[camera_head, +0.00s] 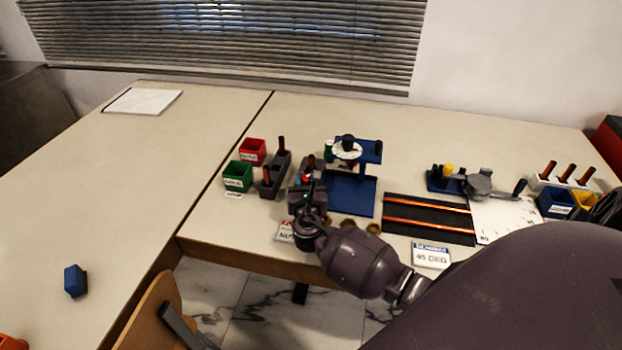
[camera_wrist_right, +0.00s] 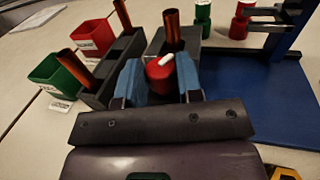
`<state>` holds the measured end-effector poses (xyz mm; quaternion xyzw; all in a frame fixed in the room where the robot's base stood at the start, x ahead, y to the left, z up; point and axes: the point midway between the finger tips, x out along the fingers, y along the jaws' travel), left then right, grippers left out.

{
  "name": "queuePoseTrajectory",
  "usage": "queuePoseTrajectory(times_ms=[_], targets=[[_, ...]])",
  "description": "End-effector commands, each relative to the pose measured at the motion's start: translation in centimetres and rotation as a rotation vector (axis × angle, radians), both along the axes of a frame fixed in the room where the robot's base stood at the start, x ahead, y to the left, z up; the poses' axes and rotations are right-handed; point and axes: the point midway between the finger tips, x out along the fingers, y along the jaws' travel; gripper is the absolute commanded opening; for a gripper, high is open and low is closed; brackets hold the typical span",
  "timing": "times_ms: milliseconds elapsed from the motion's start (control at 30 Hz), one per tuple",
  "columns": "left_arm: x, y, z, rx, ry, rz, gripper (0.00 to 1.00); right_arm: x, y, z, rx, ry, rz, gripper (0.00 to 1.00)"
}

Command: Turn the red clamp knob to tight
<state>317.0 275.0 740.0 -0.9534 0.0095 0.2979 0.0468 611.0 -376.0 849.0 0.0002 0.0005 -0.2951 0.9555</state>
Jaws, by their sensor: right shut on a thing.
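The red clamp knob (camera_wrist_right: 160,72) has a white mark on its top and sits between the two blue finger pads of my right gripper (camera_wrist_right: 160,85) in the right wrist view. The gripper is shut on it. The white mark points up and to the right. Behind the knob is a grey block (camera_wrist_right: 190,45) with a copper rod standing in it. In the head view my right gripper (camera_head: 306,182) is over the grey fixture, left of the blue stand, and hides most of the knob. My left gripper is in neither view.
A blue gauge stand (camera_head: 351,195) with a white dial stands close on the right. Red (camera_head: 252,150) and green (camera_head: 237,177) bins and a dark rod holder (camera_head: 275,180) are close on the left. A black mat with copper rods (camera_head: 428,218) lies further right. The left table is mostly clear.

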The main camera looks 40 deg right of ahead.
Motion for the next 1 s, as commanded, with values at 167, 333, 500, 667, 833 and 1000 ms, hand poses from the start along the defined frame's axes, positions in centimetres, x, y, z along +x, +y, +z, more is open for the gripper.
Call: queuePoseTrajectory(times_ms=[167,333,500,667,833,1000], targets=[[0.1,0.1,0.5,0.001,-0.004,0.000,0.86,0.3,0.4,0.2,0.004,-0.001,-0.170,0.10],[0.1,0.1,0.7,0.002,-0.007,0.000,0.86,0.5,0.6,0.0,0.002,0.000,-0.332,0.10],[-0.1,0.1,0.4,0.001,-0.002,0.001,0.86,0.8,0.7,-0.1,0.001,0.001,-0.493,0.10],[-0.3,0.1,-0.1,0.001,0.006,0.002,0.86,1.0,0.8,-0.1,-0.001,0.002,-0.642,0.10],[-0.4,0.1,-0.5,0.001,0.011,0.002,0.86,1.2,0.8,-0.2,-0.001,0.002,-0.788,0.10],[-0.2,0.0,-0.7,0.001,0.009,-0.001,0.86,1.4,0.8,-0.2,-0.002,0.003,-0.907,0.10]])
